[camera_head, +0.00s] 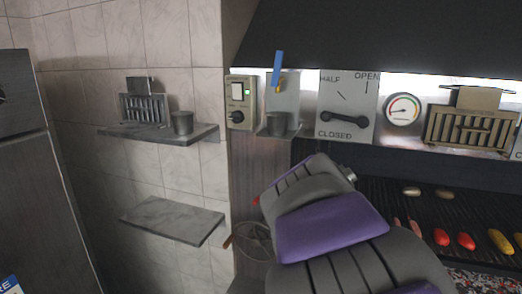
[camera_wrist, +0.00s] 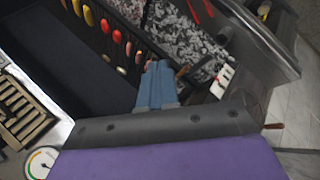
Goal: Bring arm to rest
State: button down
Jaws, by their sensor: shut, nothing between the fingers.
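My arm, purple and grey, is raised across the lower middle of the head view and covers part of the grill. My gripper (camera_wrist: 159,66) shows in the wrist view as two blue fingers lying together, with nothing between them. In that view the fingers lie across the edge of the grill, near the coals and a row of food pieces. I cannot tell how close the fingertips are to them. I cannot make out the gripper in the head view.
The grill grate (camera_head: 384,207) holds several food pieces at right. A lever (camera_head: 344,118), gauge (camera_head: 403,109) and slatted metal piece (camera_head: 468,128) are above it.

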jog(key=s+a+f+m+g+y+b, duration=0.1)
jog(key=s+a+f+g+y+b, duration=0.2)
jog(key=s+f, duration=0.8)
jog(key=s+a+f+m+g+y+b, duration=0.2)
jog(key=s+f, duration=1)
jog(key=s, duration=0.6)
jog(key=shift+s+a+m+g+y+b, duration=0.25)
jog(key=shift+a+g+y+b, duration=0.2)
jog(key=shift+a+y, duration=0.5)
